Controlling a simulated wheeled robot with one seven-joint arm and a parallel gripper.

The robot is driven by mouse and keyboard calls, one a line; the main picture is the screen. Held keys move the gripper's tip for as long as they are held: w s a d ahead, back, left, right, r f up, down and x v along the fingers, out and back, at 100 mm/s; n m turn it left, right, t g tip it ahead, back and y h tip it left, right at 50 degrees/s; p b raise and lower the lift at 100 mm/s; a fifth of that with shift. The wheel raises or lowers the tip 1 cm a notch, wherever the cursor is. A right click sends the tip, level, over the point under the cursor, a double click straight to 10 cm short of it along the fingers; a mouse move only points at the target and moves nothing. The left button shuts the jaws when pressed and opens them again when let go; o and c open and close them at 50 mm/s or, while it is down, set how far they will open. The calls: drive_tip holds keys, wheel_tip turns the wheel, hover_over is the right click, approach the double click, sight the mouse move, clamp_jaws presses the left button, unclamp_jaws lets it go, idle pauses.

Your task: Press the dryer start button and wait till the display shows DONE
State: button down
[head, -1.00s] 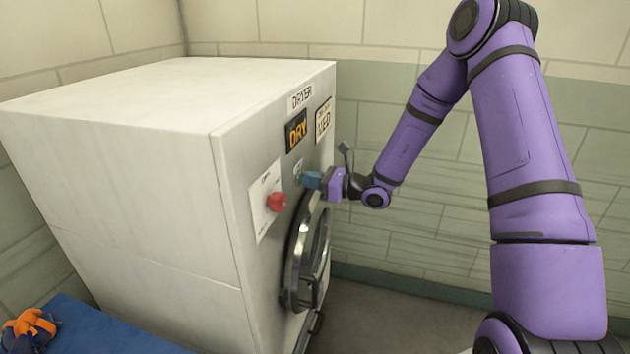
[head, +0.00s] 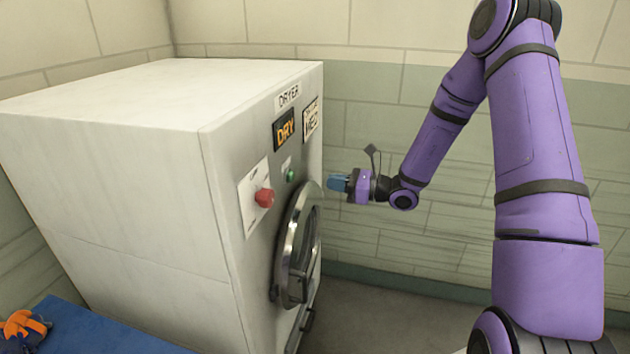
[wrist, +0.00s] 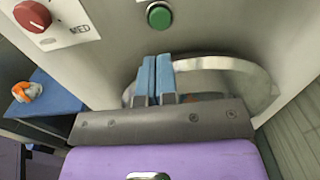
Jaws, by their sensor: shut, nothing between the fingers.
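The white dryer (head: 120,170) stands at the left in the head view, its door closed. Its display (head: 284,130) reads DRY in orange letters. The green start button (head: 291,175) sits below the display and also shows at the top of the wrist view (wrist: 159,15). My gripper (head: 338,183) is shut and empty, its blue fingertips (wrist: 155,76) pointing at the front panel. It is clear of the button, with a visible gap to the right of it in the head view.
A red knob (head: 265,198) is on the panel left of the button. The round metal door (head: 298,245) is below. A blue surface (head: 100,330) with an orange and dark item (head: 22,328) lies at lower left. A tiled wall stands behind.

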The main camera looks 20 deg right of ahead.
drive_tip(key=shift+v, duration=1.9)
drive_tip(key=s+a+r+n+g+h, duration=0.2)
drive_tip(key=s+a+r+n+g, duration=0.3)
drive_tip(key=s+r+n, duration=0.25)
drive_tip(key=s+a+r+n+g+h, duration=0.2)
drive_tip(key=s+a+r+n+g, duration=0.2)
drive_tip(key=s+r+n+g, duration=0.25)
drive_tip(key=s+d+r+n+t+h, duration=0.3)
drive_tip(key=s+r+n+h, duration=0.2)
drive_tip(key=s, duration=0.4)
drive_tip(key=s+d+r+n+t+h, duration=0.3)
drive_tip(key=s+r+n+h, duration=0.2)
drive_tip(key=s, duration=0.4)
drive_tip(key=shift+s+n+h, duration=0.3)
drive_tip(key=shift+s+n, duration=0.1)
drive_tip(key=shift+n, duration=0.2)
drive_tip(key=shift+w, duration=0.1)
